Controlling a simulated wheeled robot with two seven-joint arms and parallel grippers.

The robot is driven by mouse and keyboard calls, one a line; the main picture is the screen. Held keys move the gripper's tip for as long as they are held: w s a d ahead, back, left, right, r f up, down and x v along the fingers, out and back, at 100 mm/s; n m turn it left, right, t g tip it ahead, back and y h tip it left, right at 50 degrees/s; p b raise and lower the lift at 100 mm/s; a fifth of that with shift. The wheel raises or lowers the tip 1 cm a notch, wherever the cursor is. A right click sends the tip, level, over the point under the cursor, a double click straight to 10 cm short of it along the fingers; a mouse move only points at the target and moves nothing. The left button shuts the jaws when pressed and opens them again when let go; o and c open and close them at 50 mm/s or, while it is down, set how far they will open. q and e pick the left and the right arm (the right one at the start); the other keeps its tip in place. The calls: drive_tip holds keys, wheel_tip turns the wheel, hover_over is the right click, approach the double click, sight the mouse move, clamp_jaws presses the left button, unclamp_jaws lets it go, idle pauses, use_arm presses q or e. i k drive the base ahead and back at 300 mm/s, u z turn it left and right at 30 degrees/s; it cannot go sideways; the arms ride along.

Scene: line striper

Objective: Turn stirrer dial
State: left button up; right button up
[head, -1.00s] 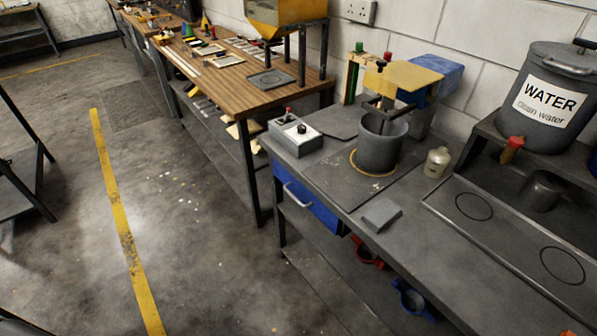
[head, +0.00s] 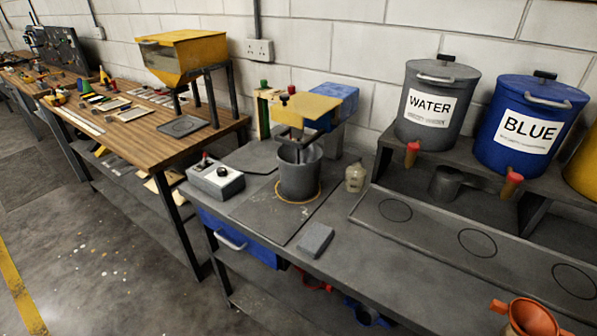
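A small grey control box (head: 215,179) stands at the left end of the grey bench. On its light front face is a black round dial (head: 222,172), and a red-tipped switch (head: 206,157) rises from its top. To its right is the stirrer (head: 307,107), with a yellow top plate and a blue motor housing. Its shaft reaches down into a grey pot (head: 300,174), which stands within a yellow ring mark. The dial's exact setting is too small to read. Neither of my grippers shows in the head view.
A grey block (head: 316,240) and a small pale bottle (head: 355,177) are on the bench (head: 385,255). A WATER bucket (head: 434,104) and a BLUE bucket (head: 527,126) stand on a raised shelf at right. Open floor lies at lower left.

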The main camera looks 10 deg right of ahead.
sight(221, 170)
drive_tip(key=k, duration=0.5)
drive_tip(key=u, duration=1.6)
drive_tip(key=i, duration=1.2)
drive_tip(key=z, duration=1)
